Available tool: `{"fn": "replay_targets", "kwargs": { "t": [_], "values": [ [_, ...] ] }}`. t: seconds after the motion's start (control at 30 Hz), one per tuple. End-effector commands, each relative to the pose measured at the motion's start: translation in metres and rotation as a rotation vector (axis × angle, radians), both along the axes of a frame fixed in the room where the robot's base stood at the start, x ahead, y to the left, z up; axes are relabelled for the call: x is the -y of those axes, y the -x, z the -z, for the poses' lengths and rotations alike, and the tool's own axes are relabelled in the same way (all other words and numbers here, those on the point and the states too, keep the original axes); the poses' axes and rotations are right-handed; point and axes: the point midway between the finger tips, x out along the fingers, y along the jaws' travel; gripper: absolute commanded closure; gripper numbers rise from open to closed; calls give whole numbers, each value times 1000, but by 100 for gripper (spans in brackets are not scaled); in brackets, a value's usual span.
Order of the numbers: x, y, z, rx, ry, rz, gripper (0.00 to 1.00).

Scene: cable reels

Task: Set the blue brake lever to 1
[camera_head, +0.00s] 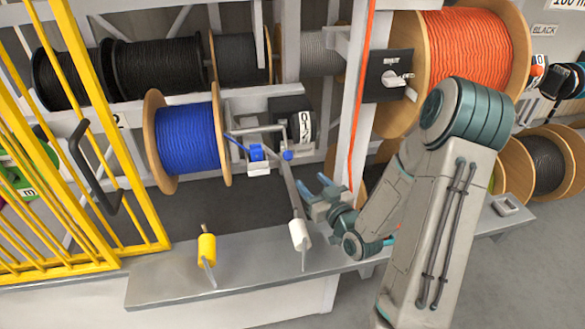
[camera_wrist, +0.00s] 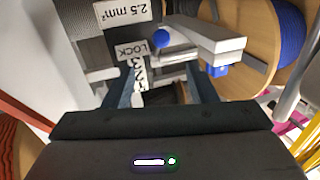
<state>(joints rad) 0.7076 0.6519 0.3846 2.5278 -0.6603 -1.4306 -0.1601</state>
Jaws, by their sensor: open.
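The blue brake lever shows as a blue knob (camera_head: 288,155) below the black-and-white brake housing, right of the blue reel (camera_head: 186,138). In the wrist view the round blue knob (camera_wrist: 161,38) is at the top middle, beside the word LOCK on the white number scale (camera_wrist: 133,62). The digits 3 and 2 show below LOCK; the 1 is not clearly readable. The lever's exact setting I cannot tell. My gripper (camera_head: 317,191) is open and empty, below and right of the knob. In the wrist view its fingers (camera_wrist: 163,92) stand apart, with the scale between and beyond them.
A white post with an orange cable (camera_head: 361,100) rises beside my gripper. The orange reel (camera_head: 462,62) is right; yellow bars (camera_head: 88,120) are left.

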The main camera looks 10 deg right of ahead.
Motion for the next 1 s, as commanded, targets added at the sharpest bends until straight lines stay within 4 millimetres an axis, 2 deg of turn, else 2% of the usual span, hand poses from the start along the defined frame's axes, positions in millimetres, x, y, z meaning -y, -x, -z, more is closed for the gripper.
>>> {"fn": "replay_targets", "kwargs": {
  "t": [0.03, 0.27, 0.33, 0.7, 0.83, 1.0],
  "values": [
    [0, -2, 5, 4, 2, 0, 48],
    [-4, -7, 5, 2, 1, 3, 48],
    [-9, -20, -2, 0, -2, 0, 48],
    [-29, -92, -2, 0, -3, 2, 48],
    [-32, -105, -1, -2, -2, 2, 48],
    [-35, -113, -1, -2, -2, 3, 48]
  ]
}}
